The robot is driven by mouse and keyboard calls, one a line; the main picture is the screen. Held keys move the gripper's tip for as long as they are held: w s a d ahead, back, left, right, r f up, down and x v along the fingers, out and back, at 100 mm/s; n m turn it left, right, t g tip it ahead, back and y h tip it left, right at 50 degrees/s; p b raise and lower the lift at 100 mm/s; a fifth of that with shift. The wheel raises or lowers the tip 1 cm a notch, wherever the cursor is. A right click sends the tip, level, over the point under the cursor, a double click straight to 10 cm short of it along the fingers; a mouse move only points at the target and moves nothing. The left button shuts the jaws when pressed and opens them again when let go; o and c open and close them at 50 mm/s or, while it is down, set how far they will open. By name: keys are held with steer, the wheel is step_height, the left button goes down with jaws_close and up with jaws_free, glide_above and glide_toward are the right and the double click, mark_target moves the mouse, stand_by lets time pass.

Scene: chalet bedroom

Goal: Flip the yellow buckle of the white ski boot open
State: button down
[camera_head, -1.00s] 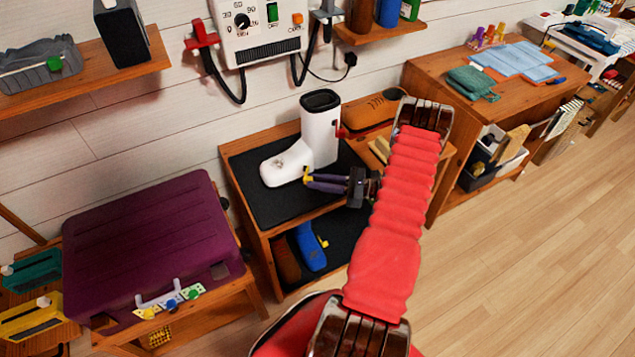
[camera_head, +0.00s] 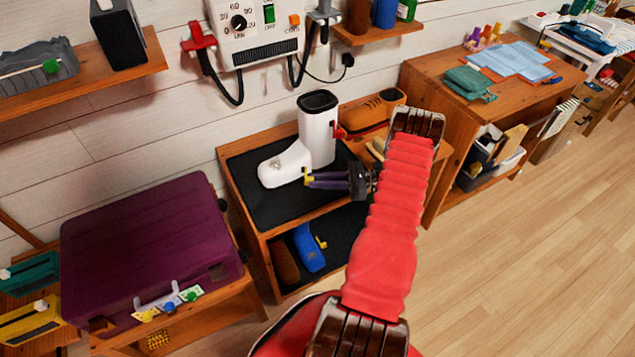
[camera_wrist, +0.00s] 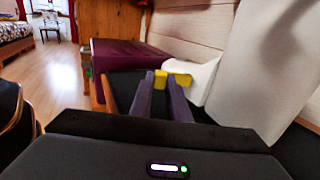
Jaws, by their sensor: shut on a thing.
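The white ski boot (camera_head: 317,140) stands upright on the black mat of a low wooden shelf, its toe to the left. In the wrist view the boot (camera_wrist: 260,70) fills the right side. Its yellow buckle (camera_head: 306,174) is at the near side of the foot; in the wrist view the yellow piece (camera_wrist: 161,79) is between my fingertips. My gripper (camera_head: 310,180) reaches in from the right and is shut on the yellow buckle. Its purple fingers show in the wrist view (camera_wrist: 160,90). The buckle's hinge is too small to make out.
A blue boot (camera_head: 308,250) lies on the shelf below. A purple case (camera_head: 150,245) stands at the left, and a control box (camera_head: 258,30) hangs on the wall.

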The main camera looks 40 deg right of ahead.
steer(key=c, duration=1.7)
jaws_free()
steer(key=v, duration=1.4)
steer(key=shift+a, duration=0.1)
steer(key=shift+s, duration=0.1)
